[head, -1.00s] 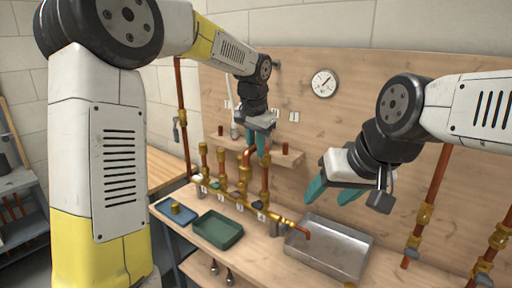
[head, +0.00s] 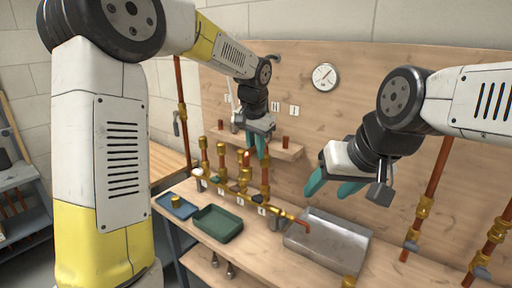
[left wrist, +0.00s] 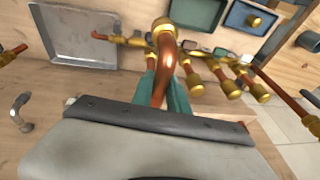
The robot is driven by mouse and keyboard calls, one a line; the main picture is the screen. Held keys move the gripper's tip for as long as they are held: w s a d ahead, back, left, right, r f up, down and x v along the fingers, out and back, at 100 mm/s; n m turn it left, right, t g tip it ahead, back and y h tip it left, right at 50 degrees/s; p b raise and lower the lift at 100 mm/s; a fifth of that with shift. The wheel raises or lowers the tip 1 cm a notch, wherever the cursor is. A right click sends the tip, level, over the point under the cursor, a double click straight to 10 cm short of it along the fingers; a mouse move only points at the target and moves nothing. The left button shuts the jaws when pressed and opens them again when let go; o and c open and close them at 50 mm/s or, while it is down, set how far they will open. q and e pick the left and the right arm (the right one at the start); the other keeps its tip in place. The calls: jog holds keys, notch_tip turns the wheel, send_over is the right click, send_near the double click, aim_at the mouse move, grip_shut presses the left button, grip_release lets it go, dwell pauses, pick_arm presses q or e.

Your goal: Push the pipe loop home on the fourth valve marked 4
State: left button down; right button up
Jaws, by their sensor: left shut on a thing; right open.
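The copper pipe loop (left wrist: 164,70) is between the teal fingers of my left gripper (left wrist: 165,92) in the left wrist view. In the head view my left gripper (head: 257,150) is shut on the top of the loop, pointing down above the brass valve row. The loop's right leg (head: 265,172) comes down over the fourth valve (head: 264,192), above the tag marked 4 (head: 262,211). Whether its ends are fully seated cannot be told. My right gripper (head: 330,186) is open and empty, above and to the right of the valve row.
A green tray (head: 217,236) and a blue tray (head: 163,208) lie in front of the valves on the bench. A metal basin (head: 340,252) stands to the right. A wooden shelf (head: 288,152) is behind the loop. Vertical copper pipes (head: 430,200) stand at the right.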

pick_arm(q)
jog(key=shift+f, duration=0.75)
jog(key=c, duration=1.2)
grip_release()
jog(key=v, duration=0.7)
jog(key=shift+s+r, duration=0.15)
jog(key=shift+r, duration=0.25)
notch_tip(320, 180, up, 6)
